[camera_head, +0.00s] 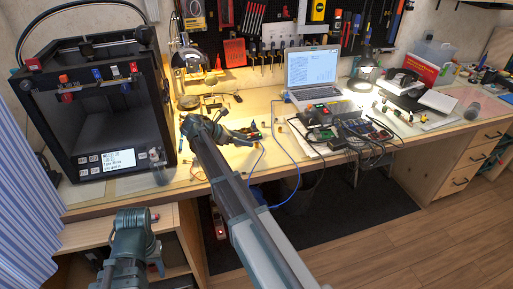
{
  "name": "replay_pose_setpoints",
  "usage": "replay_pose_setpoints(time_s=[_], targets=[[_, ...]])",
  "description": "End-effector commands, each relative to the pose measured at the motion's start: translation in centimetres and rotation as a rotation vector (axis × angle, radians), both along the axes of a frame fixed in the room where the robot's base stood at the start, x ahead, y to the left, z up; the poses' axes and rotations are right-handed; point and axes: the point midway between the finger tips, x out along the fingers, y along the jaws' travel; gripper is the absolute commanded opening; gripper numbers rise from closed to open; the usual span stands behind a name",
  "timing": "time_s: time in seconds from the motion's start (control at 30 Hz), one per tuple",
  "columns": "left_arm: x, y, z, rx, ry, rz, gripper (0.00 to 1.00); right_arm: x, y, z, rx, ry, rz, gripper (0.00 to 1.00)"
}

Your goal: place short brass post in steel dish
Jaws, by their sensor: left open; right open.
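My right gripper (243,134) is at the end of the long arm that crosses the middle. It is open, over the front part of the wooden bench (225,165), left of the blue cable. Its fingertips are small and partly lost among dark parts. My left gripper (157,263) is low at the left, below the bench top and in front of the shelf; it is mostly hidden by its own wrist and is open. Several small brass-coloured and dark pieces (385,107) stand on the bench at the right; I cannot tell which is the short brass post. I cannot make out the steel dish for certain.
A black 3D printer (100,112) fills the bench's left end. A blue cable (284,150) loops over the front edge. A black device (402,92) and papers lie at right.

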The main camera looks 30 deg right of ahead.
Motion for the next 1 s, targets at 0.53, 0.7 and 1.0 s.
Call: replay_pose_setpoints(time_s=[0.53,0.7,1.0], targets=[[0.0,0.0,-3.0,0.000,0.000,0.000,0.48,-0.4,-4.2,-3.0,0.000,0.000,0.000,0.56],[0.0,0.0,-2.9,0.000,0.000,0.000,0.48,-0.4,-4.2,-2.9,0.000,0.001,0.001,0.52],[0.0,0.0,-2.9,0.000,0.000,0.000,0.48,-0.4,-4.2,-2.9,0.000,0.000,0.000,0.00]])
